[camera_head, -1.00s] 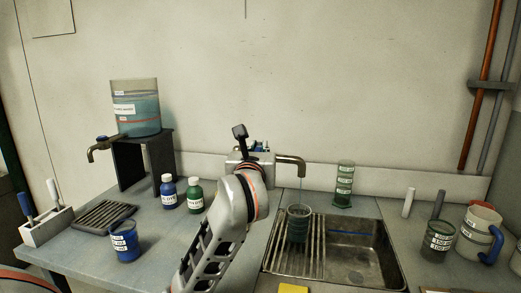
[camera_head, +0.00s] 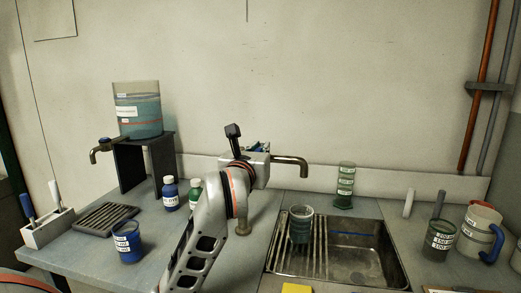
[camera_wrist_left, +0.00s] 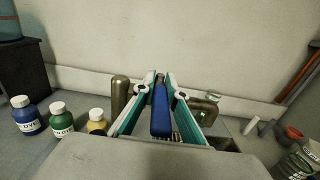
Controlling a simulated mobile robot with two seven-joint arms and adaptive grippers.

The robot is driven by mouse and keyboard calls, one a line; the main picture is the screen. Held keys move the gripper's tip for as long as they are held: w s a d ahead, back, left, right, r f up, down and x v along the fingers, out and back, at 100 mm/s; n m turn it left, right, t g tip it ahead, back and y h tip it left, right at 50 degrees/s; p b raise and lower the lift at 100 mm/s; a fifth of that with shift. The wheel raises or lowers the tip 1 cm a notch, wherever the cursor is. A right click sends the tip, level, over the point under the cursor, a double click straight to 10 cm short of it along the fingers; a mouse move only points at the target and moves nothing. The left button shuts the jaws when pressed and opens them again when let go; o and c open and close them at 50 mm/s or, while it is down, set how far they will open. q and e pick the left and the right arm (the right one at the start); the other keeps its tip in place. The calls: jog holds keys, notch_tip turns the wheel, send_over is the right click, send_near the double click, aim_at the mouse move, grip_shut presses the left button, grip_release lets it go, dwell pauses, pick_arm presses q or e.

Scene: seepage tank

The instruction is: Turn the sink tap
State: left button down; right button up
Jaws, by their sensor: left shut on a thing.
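The sink tap (camera_head: 290,163) stands behind the sink, its brown metal spout pointing right. No water stream shows below the spout. My left gripper (camera_head: 257,149) is at the tap's top, mostly hidden behind my own wrist in the head view. In the left wrist view the left gripper (camera_wrist_left: 160,80) has its teal-padded fingers on either side of the blue tap lever (camera_wrist_left: 160,110) and is shut on it. The spout also shows in the left wrist view (camera_wrist_left: 207,107), right of the fingers. My right gripper is not in view.
Dye bottles (camera_head: 170,195) stand left of my arm. A tank (camera_head: 138,115) sits on a black stand. Jugs (camera_head: 478,232) crowd the right.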

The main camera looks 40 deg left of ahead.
aim_at(260, 146)
pick_arm(q)
jog(key=c, duration=2)
grip_release()
jog(key=shift+r, duration=0.1)
notch_tip(260, 146, up, 10)
jog(key=shift+f, duration=0.1)
jog(key=shift+f, duration=0.1)
